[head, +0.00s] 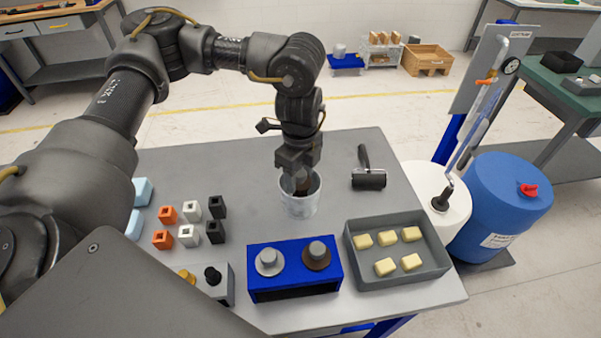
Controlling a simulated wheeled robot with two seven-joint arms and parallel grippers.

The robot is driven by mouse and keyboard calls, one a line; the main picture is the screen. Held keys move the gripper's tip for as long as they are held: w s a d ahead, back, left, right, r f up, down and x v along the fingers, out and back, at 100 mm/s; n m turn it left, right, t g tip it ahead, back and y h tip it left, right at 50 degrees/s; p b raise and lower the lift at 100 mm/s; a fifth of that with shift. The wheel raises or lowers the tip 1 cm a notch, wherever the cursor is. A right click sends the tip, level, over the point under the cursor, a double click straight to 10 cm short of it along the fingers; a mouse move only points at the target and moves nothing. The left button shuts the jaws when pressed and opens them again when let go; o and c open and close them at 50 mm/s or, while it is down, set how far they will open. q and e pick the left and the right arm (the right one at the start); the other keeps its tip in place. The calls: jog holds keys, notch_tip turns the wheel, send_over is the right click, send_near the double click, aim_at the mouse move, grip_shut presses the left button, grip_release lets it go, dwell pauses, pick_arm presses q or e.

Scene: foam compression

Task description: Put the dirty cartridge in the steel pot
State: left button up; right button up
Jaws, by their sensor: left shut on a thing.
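My left gripper (300,172) points straight down at the pot's mouth. It is shut on a dark brownish thing (302,187), which looks like the dirty cartridge; its lower part is inside the pot. The fingers and the pot's wall hide much of it, and I cannot tell whether it touches the bottom. My right gripper is not in view.
A blue stand (294,284) in front holds two knobbed round pieces. A grey tray (361,273) with several yellow blocks is at right. A black roller (369,181) lies behind it. Several orange, white and black blocks (190,208) are at left. Blue barrel (508,205) stands beside the table.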

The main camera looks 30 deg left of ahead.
pick_arm(q)
jog(key=shift+f, duration=0.15)
jog(key=o, duration=1.1)
jog(key=shift+r, duration=0.25)
jog(key=shift+w+r, duration=0.1)
jog(key=shift+r, duration=0.2)
notch_tip(320, 180, up, 11)
jog(key=shift+r+b, duration=0.15)
jog(key=shift+b, duration=0.85)
jog(key=shift+d, duration=0.15)
